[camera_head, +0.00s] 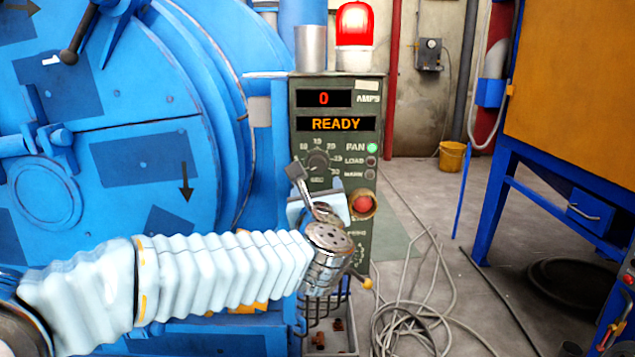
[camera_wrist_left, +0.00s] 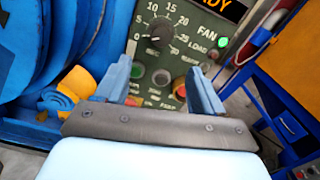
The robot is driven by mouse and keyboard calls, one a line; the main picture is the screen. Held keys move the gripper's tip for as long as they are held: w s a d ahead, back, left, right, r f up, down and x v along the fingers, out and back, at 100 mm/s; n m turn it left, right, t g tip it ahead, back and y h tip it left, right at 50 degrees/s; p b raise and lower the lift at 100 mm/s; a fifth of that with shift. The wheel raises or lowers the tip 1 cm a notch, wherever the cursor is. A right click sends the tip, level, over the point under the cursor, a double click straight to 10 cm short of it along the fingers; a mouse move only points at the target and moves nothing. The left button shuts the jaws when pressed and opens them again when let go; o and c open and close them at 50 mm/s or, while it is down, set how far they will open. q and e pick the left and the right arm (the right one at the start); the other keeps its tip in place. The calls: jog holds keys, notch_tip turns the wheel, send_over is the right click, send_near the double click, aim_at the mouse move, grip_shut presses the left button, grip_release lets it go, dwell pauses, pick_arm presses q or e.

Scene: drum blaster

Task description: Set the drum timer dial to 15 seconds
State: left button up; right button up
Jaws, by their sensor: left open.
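The timer dial (camera_head: 318,161) is a round dark knob on the green control panel (camera_head: 340,88), with a ring of numbers around it. The wrist view shows the dial (camera_wrist_left: 161,29) above and beyond my fingers, with 0, 10, 15, 20 and 25 readable. A light mark on its lower left seems to face the 0. My left gripper (camera_head: 316,190) is in front of the panel, just below the dial. In the wrist view its two blue fingers (camera_wrist_left: 159,74) are apart with nothing between them, not touching the dial. My right gripper is not in view.
The displays read 0 and READY (camera_head: 336,124); the FAN lamp (camera_head: 372,147) is green. A red button (camera_head: 362,204) sits close to the gripper's right. The blue drum machine (camera_head: 100,120) stands left of the panel. Cables (camera_head: 415,315) lie on the floor. A red beacon (camera_head: 355,25) tops the panel.

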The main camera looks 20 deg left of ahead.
aim_at(318, 167)
pick_arm(q)
jog(key=p+x, duration=0.2)
jog(key=x, duration=1.1)
jog(key=shift+w, duration=0.25)
jog(key=shift+c, duration=0.4)
jog(key=c, duration=1)
